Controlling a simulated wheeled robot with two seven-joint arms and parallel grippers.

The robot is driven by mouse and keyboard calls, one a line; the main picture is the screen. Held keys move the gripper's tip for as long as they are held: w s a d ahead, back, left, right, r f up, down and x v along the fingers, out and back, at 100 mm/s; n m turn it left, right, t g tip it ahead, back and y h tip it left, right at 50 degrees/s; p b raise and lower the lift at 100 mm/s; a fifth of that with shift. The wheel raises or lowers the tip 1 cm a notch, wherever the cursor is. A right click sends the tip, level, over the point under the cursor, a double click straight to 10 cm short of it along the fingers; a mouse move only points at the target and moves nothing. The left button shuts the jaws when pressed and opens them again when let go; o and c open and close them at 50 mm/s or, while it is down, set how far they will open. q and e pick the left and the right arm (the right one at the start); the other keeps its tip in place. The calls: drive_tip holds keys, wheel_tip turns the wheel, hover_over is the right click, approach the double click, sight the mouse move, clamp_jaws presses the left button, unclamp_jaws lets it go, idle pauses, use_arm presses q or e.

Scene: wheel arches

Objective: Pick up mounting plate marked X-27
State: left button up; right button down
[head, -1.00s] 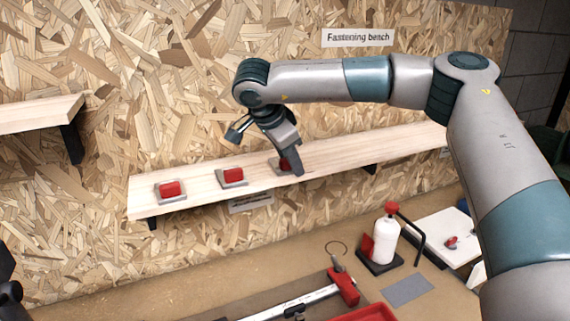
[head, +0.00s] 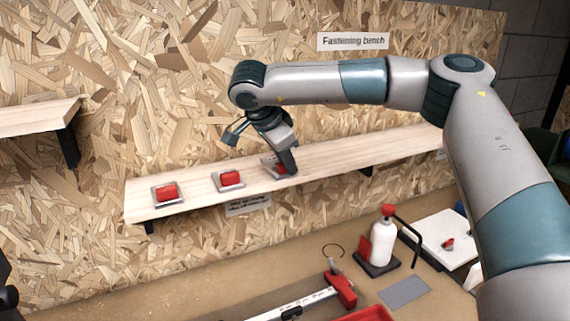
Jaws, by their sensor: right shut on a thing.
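Several grey mounting plates with red blocks are on the wooden wall shelf (head: 340,155). One plate (head: 168,194) lies at the shelf's left end and another plate (head: 228,180) lies to its right. My right gripper (head: 286,168) points down at the third plate (head: 268,165) and is shut on it, partly hiding it. I cannot tell whether this plate touches the shelf. No marking X-27 is readable on any plate. Dark parts at the left edge may belong to my left arm; its jaws do not show clearly.
A label (head: 248,205) hangs under the shelf. A sign (head: 352,41) reads "Fastening bench". Below, the bench holds a white bottle with a red top (head: 381,243), a red-ended clamp-like tool (head: 342,289) and a grey pad (head: 404,291). Another shelf (head: 35,115) is at left.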

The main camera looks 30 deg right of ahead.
drive_tip(key=shift+w+r+b, duration=0.15)
drive_tip(key=shift+r+b, duration=0.1)
drive_tip(key=shift+b, duration=0.1)
drive_tip(key=r, duration=0.1)
drive_tip(key=r+b, duration=0.2)
drive_tip(key=shift+s+d+r, duration=0.15)
drive_tip(key=shift+s+d, duration=0.1)
drive_tip(key=s+d+r+b, duration=0.4)
drive_tip(key=s+d+r, duration=0.3)
drive_tip(key=s, duration=0.1)
drive_tip(key=shift+s, duration=0.25)
